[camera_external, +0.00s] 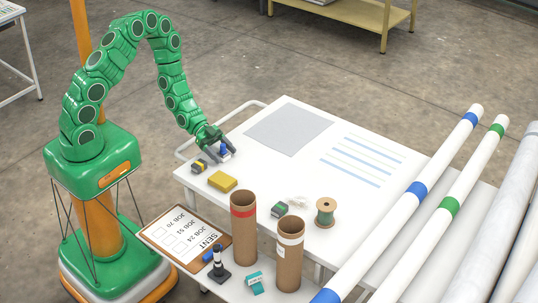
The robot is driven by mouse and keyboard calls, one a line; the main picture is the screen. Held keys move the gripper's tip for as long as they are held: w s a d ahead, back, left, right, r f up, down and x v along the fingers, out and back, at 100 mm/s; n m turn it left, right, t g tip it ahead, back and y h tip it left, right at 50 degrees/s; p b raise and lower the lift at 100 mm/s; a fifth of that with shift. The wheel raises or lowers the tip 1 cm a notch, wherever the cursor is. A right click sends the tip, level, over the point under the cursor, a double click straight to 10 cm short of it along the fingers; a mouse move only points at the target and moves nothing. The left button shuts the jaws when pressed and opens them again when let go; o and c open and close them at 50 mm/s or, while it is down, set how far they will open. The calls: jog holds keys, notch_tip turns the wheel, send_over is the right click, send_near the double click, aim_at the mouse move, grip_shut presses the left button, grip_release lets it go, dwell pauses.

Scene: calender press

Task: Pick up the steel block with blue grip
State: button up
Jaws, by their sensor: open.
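The steel block with blue grip (224,153) stands on the white table (215,200) near its left edge. It shows a small blue top on a pale body, and part of it is hidden by my gripper. My gripper (221,149) is open at the block, with its dark fingers beside the blue grip. I cannot tell whether the fingers touch it.
A grey block with a yellow band (199,167) and a yellow block (222,181) lie close by. A clipboard (165,236) lies in front.

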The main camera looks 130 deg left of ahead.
jog(key=c, duration=1.1)
jog(key=shift+r, duration=0.1)
jog(key=shift+r, duration=4.9)
